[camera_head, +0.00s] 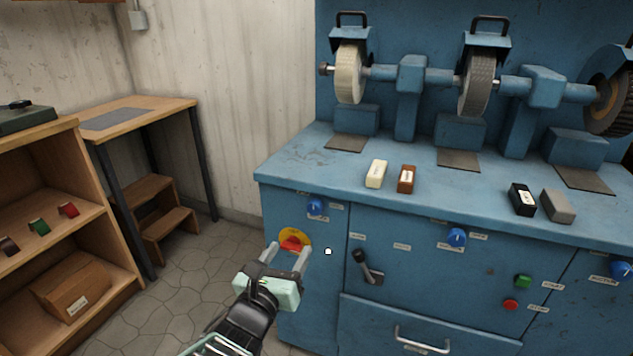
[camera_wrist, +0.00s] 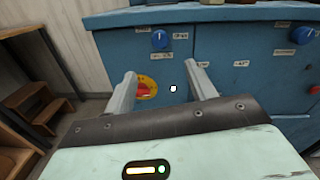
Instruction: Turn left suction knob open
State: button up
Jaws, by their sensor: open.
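The left suction knob (camera_head: 317,206) is a round blue knob with a pale pointer line on the upper left of the blue machine's front, just under the worktop. It also shows in the wrist view (camera_wrist: 160,40), above the gap between my fingers. My gripper (camera_head: 288,252) is open and empty, lower and slightly left of the knob in the head view. In the wrist view its two grey fingers (camera_wrist: 160,74) stand apart, with the machine's front beyond them. No contact with the knob shows. Small labels sit beside and below the knob.
A red switch on a yellow disc (camera_head: 293,238) lies close behind my fingertips. A black lever (camera_head: 366,265) is to the right. Another blue knob (camera_head: 457,237) sits farther right. Wax bars (camera_head: 377,173) lie on the worktop. A wooden shelf (camera_head: 100,240) stands left; floor between is free.

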aim_at(314, 210)
jog(key=x, duration=1.4)
jog(key=shift+w+d+f, duration=0.1)
jog(key=shift+w, duration=0.25)
jog(key=c, duration=1)
